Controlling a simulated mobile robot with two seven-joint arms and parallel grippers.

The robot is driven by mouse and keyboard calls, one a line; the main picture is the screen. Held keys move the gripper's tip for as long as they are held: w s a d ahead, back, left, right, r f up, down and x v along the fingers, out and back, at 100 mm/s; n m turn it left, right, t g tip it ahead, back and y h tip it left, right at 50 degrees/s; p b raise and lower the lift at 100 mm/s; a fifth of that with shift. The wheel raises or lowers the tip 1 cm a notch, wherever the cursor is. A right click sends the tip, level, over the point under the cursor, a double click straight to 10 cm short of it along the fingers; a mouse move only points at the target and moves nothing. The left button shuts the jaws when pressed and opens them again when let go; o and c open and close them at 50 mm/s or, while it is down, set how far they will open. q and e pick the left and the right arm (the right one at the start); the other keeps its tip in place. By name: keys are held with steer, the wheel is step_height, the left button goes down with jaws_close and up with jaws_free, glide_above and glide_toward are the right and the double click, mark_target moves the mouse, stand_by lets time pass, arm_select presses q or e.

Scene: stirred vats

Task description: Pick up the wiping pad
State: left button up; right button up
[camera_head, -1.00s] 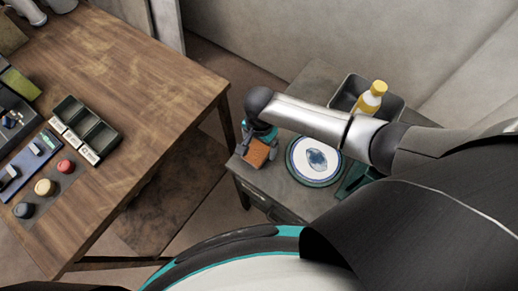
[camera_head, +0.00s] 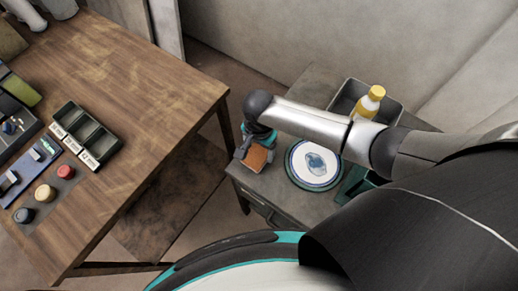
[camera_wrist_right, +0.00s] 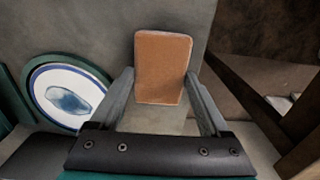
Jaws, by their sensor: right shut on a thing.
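The wiping pad is an orange-brown block (camera_head: 255,158) at the near left corner of the small grey side table in the head view. In the right wrist view the pad (camera_wrist_right: 163,62) sits between the two fingertips. My right gripper (camera_head: 257,147) is shut on it; the gripper's fingers (camera_wrist_right: 160,88) flank the pad in the wrist view. The arm partly hides the gripper in the head view. I cannot tell whether the pad touches the tabletop. My left gripper is not in view.
On the grey side table (camera_head: 312,208) are a white plate with a blue smear (camera_head: 300,172) and a dark tray (camera_head: 347,97) with a yellow-capped bottle (camera_head: 371,99). A wooden table (camera_head: 150,95) at left holds a compartment tray (camera_head: 95,128) and several coloured buttons.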

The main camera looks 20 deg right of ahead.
mark_target(259, 152)
step_height(259, 152, up, 19)
steer(key=p, duration=0.5)
steer(key=shift+p, duration=0.4)
steer(key=shift+r, duration=0.1)
